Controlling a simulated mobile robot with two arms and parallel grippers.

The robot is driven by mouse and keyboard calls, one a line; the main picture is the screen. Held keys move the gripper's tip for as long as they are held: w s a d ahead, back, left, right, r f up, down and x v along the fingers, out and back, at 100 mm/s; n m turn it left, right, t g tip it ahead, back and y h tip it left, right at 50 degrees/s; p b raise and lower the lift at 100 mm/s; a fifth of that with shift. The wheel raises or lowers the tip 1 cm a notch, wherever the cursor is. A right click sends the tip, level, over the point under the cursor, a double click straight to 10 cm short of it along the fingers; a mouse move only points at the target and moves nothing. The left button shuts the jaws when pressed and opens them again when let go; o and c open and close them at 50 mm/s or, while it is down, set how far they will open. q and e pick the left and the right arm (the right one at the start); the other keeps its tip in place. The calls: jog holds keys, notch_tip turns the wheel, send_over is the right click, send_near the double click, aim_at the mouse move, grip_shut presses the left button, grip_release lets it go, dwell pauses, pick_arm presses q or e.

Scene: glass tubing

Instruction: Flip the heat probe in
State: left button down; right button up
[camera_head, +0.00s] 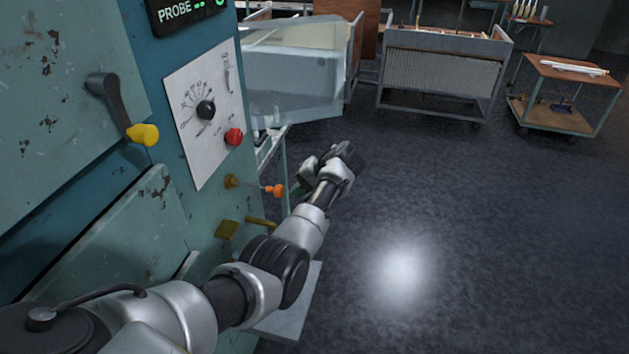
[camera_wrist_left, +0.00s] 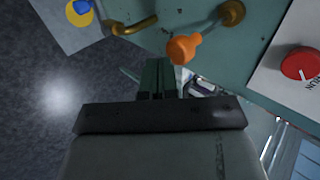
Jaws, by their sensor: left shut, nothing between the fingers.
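The heat probe appears to be the short rod with an orange knob (camera_head: 274,190) on the teal cabinet's side. It sticks out to the right from a brass pivot (camera_head: 231,181). In the left wrist view the orange knob (camera_wrist_left: 184,49) shows just ahead and right of my fingertips, with its brass pivot (camera_wrist_left: 232,12) at the top. My left gripper (camera_head: 306,173) is beside the knob, to its right and slightly higher in the head view. Its fingers (camera_wrist_left: 158,66) are shut and empty. Contact with the knob cannot be told. My right gripper is not in view.
The cabinet has a white dial panel (camera_head: 205,110) with a red knob (camera_head: 234,137), a yellow-tipped handle (camera_head: 142,134) and a PROBE display (camera_head: 188,10). A brass lever (camera_head: 261,221) sits below the probe. Carts (camera_head: 440,65) stand behind. The floor at right is clear.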

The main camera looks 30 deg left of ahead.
aim_at(257, 187)
pick_arm(q)
jog(key=shift+s+a, duration=0.25)
jog(key=shift+a, duration=0.7)
jog(key=a, duration=0.2)
jog(key=s+a+p, duration=0.1)
jog(key=a, duration=0.2)
jog(key=s+a+p, duration=0.1)
jog(key=a, duration=0.1)
jog(key=shift+a, duration=0.4)
jog(key=shift+w+d, duration=0.1)
jog(key=shift+p, duration=0.3)
